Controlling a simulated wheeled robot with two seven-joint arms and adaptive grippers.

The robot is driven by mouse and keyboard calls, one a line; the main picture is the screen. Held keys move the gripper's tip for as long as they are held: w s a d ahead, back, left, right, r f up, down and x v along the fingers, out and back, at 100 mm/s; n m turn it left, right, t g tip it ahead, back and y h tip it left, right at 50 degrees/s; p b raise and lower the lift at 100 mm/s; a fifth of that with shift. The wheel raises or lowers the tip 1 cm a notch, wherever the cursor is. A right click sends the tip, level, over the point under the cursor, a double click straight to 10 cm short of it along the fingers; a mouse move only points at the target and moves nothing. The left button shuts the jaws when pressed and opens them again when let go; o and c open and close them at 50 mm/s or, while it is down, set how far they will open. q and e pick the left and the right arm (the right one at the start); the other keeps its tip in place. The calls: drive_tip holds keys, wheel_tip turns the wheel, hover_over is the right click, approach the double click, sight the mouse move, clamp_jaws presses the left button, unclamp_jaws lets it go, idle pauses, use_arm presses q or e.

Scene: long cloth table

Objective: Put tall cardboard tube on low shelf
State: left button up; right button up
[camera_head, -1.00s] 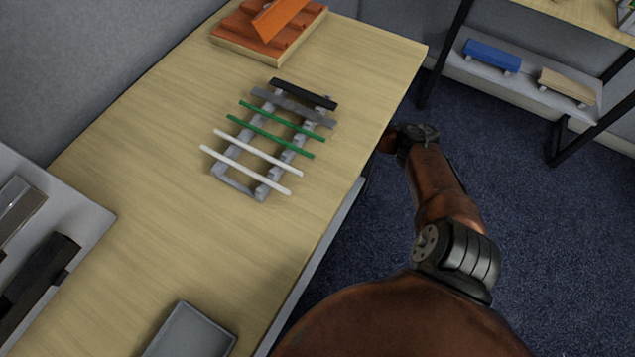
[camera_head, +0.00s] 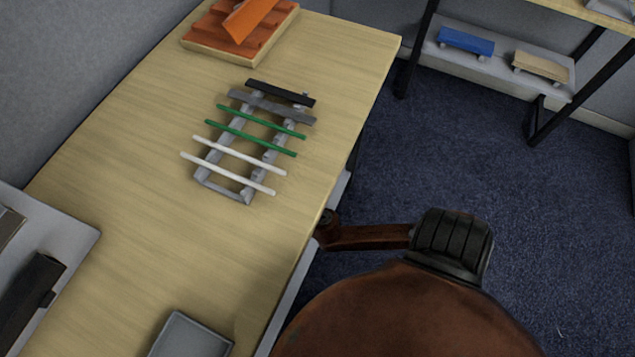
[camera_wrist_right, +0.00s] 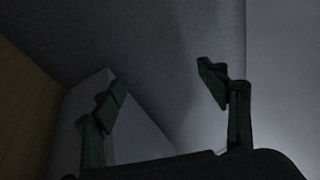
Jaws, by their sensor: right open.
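No tall cardboard tube shows in either view. A low grey shelf (camera_head: 500,75) stands at the upper right of the head view, below a wooden top, with a blue block and a tan block on it. My left gripper is not in view.
The wooden table (camera_head: 140,170) holds a grey rack (camera_head: 225,190) with green, white and dark bars, an orange ridged object (camera_head: 240,30), and grey trays (camera_head: 190,337). Blue carpet (camera_head: 470,155) lies open between table and shelf unit. A black shelf leg (camera_head: 548,120) stands there.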

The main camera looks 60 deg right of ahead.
drive_tip(key=s+d+f+m+g+h, duration=0.5)
drive_tip(key=s+d+f+m+h, duration=0.2)
drive_tip(key=s+d+f+m, duration=0.7)
drive_tip(key=s+a+f+m+g+y, duration=0.1)
drive_tip(key=s+a+m+g, duration=0.1)
drive_tip(key=s, duration=1)
drive_tip(key=s+a+f+m+g+y, duration=0.1)
drive_tip(key=s+a+g, duration=0.4)
drive_tip(key=s, duration=0.8)
drive_tip(key=shift+a+f+m+g, duration=0.3)
drive_tip(key=shift+f+m+g, duration=0.4)
drive_tip(key=shift+m, duration=0.5)
drive_tip(key=shift+r, duration=0.15)
